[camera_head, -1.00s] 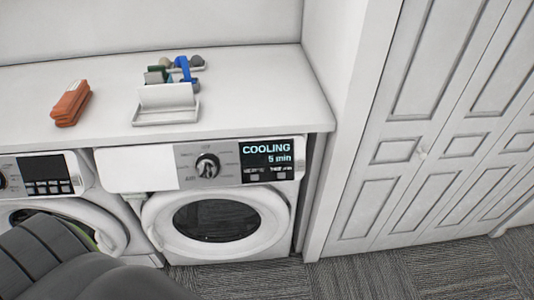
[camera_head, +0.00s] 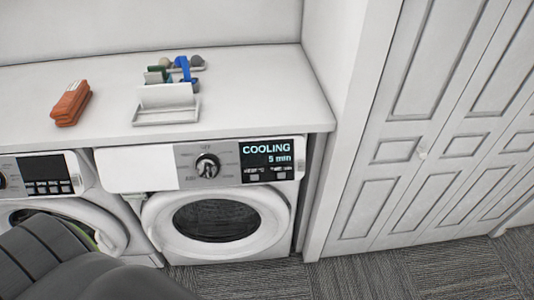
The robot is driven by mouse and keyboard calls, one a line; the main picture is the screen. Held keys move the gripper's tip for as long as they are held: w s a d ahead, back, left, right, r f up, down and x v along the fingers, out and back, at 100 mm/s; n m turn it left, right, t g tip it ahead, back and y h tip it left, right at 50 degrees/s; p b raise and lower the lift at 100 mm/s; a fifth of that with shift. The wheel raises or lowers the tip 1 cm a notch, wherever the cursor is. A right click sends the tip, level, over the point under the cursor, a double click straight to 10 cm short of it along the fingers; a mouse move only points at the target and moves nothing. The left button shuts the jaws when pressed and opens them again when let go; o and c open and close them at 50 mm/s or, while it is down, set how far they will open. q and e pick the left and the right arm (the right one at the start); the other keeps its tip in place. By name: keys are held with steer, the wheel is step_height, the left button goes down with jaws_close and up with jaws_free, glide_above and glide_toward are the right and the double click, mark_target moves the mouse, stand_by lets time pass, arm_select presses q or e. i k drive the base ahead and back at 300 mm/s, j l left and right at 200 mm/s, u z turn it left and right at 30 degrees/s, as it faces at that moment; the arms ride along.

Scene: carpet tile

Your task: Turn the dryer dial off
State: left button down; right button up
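The dryer (camera_head: 140,170) is a white front-loader under the counter, with a round dark-glass door (camera_head: 216,220) that is shut. Its dial (camera_head: 207,167) is a dark knob with a silver face on a grey panel, right of the white drawer front. The display (camera_head: 267,160) beside the dial reads "COOLING 5 min". The small marks around the dial are too blurred to read fully. My dark grey arm fills the lower left corner. Neither gripper shows in the view, and nothing touches the dial.
A second machine (camera_head: 45,178) stands to the left, partly behind my arm. The white counter (camera_head: 250,95) holds a folded orange cloth (camera_head: 71,104) and a white tray (camera_head: 165,117) with small items. White panelled doors (camera_head: 425,120) stand right. Grey carpet (camera_head: 400,272) in front of them is clear.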

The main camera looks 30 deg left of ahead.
mark_target(206, 168)
steer(key=u, duration=1.35)
